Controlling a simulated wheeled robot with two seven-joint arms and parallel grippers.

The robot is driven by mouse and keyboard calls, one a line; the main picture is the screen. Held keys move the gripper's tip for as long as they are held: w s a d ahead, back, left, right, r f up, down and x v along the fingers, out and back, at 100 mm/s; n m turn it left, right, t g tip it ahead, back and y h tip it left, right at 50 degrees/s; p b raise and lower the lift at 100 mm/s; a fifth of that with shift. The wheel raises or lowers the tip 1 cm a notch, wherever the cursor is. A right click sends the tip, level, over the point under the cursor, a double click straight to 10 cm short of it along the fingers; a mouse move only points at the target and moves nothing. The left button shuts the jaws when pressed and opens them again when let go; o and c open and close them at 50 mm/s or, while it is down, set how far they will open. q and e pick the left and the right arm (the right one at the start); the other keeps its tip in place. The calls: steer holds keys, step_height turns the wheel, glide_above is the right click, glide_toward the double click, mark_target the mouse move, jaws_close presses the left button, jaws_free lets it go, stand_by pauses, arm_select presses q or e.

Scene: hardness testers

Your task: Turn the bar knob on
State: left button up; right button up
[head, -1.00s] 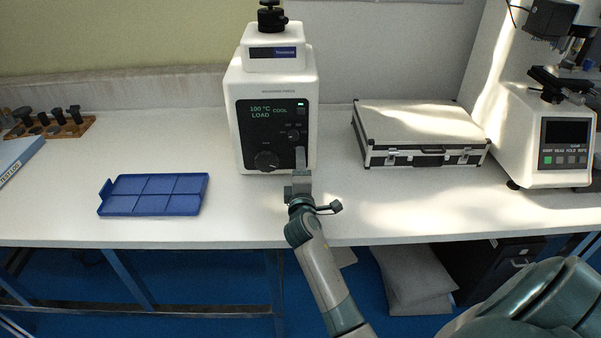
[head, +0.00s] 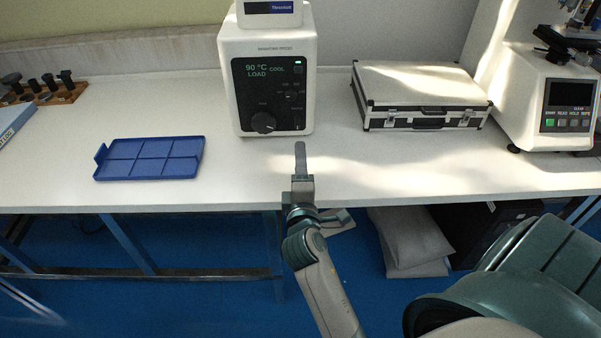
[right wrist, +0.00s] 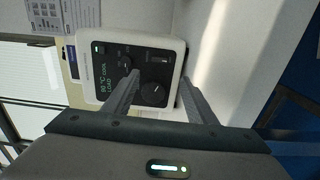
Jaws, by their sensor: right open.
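The white tester (head: 225,85) stands at the back of the bench with a black front panel. Its display (head: 262,71) reads 90 °C, COOL, LOAD. A small knob (head: 291,96), which looks like the bar knob, sits at the panel's right with two labels above it. It also shows in the right wrist view (right wrist: 125,64); its exact angle is hard to tell. A larger round knob (head: 263,122) is at lower left. My right gripper (head: 300,146) is in front of and below the panel, apart from it. Its fingers (right wrist: 157,92) are spread and empty. My left gripper is out of view.
A blue tray (head: 150,177) lies to the left. A silver case (head: 415,85) stands right of the tester, and another tester (head: 530,100) at far right. A small rack (head: 45,98) is at far left. The bench in front of the tester is clear.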

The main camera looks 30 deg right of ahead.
steer(key=shift+v, duration=1)
steer(key=shift+s+a, duration=0.15)
steer(key=shift+s, duration=0.1)
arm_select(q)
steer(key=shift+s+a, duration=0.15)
